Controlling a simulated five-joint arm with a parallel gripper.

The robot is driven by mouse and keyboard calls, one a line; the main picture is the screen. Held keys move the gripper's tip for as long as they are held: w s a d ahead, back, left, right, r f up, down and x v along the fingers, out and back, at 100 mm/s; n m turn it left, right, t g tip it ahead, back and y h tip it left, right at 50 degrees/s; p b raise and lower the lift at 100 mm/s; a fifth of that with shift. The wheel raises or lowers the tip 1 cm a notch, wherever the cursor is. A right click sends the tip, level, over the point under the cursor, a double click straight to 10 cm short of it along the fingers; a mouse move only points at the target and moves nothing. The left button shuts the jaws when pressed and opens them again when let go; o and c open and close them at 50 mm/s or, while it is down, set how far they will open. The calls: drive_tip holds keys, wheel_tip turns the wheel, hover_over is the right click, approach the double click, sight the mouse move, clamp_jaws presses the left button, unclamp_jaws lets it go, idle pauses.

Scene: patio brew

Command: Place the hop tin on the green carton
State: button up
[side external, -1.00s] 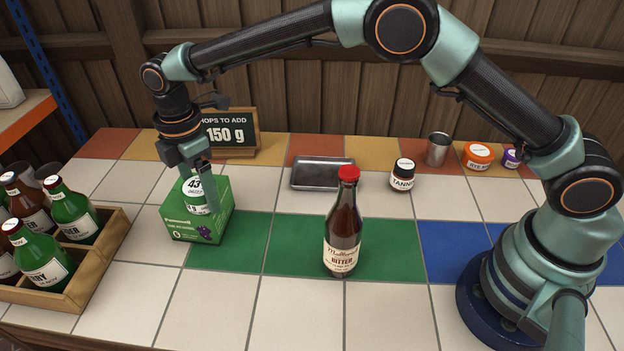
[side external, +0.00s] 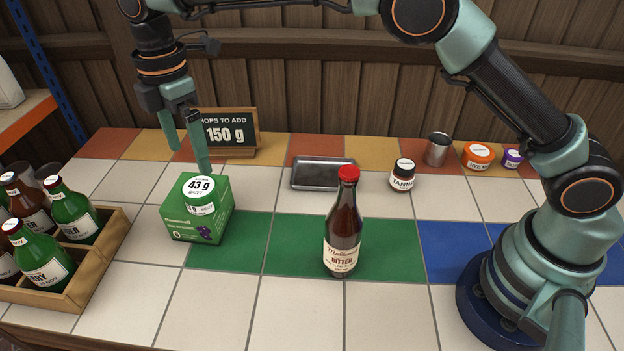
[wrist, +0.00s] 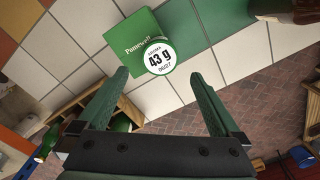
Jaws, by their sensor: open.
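The hop tin (side external: 199,194), with a white lid reading 43 g, rests on the green carton (side external: 193,228) in the side view. The wrist view shows the tin's lid (wrist: 160,57) near one edge of the carton's top (wrist: 135,42). My gripper (side external: 188,158) is open and empty, above the tin and apart from it. Its two fingers (wrist: 162,98) are spread wide in the wrist view, with nothing between their tips.
A wooden crate of bottles (side external: 92,263) stands at the left. A red-capped bottle (side external: 343,232) stands right of the carton. Behind are a sign (side external: 229,133), a grey tray (side external: 322,174), a TANNIN jar (side external: 403,176) and a metal cup (side external: 438,149). White tiles in front are clear.

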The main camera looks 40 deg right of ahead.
drive_tip(key=s+d+r+m+t, duration=0.1)
drive_tip(key=s+d+r+m, duration=0.1)
drive_tip(key=d+r+m, duration=0.55)
drive_tip(key=s+d+r+m+t, duration=0.2)
drive_tip(key=s+d+r, duration=0.15)
drive_tip(key=d, duration=0.65)
drive_tip(key=s+d+f+m+t, duration=0.2)
drive_tip(key=s+d+f+m, duration=0.3)
drive_tip(key=s+d+m, duration=0.5)
drive_tip(key=s+d, duration=0.2)
drive_tip(key=shift+s+t, duration=0.3)
drive_tip(key=shift+s, duration=0.05)
